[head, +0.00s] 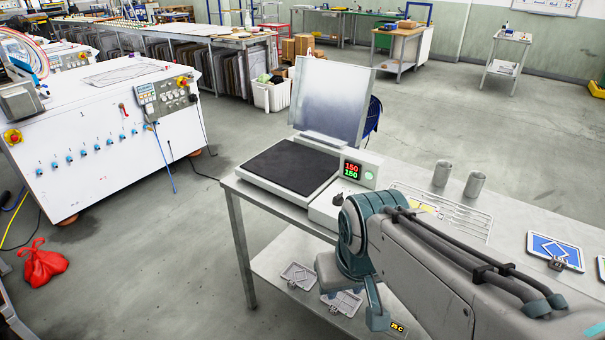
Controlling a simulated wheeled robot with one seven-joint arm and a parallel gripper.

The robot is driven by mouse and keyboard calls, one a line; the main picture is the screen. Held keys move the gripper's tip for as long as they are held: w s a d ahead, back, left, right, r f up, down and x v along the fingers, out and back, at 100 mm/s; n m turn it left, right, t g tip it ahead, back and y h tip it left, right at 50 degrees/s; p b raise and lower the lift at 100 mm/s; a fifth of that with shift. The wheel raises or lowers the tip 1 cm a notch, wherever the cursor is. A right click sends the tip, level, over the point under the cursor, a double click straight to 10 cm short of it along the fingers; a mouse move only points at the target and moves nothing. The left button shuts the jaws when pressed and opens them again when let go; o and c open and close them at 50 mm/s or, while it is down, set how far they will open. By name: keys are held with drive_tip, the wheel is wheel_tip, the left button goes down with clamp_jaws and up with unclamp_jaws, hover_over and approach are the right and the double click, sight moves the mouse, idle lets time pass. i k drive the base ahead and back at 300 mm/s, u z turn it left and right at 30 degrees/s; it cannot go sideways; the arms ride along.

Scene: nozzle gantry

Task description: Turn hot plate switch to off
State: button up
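The hot plate (290,168) stands on the near left part of the grey table, a dark square plate in a pale housing. Its shiny metal lid (328,100) stands raised at the back. A display (352,169) on the housing reads 150 in red above 150 in green. A round green light or button (369,175) sits beside the display. I cannot make out which part is the switch; a small dark detail (338,199) shows at the front right, partly behind my arm. My arm crosses the table from the lower right.
Two grey cups (442,173) and a wire rack (440,210) stand right of the hot plate. A blue-marked tray (555,250) lies farther right. Small trays (298,275) lie on the lower shelf. A white machine (110,125) is at left, with open floor between.

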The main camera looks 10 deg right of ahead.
sight(338, 200)
drive_tip(key=z, duration=0.25)
drive_tip(key=i, duration=0.85)
drive_tip(key=z, duration=0.65)
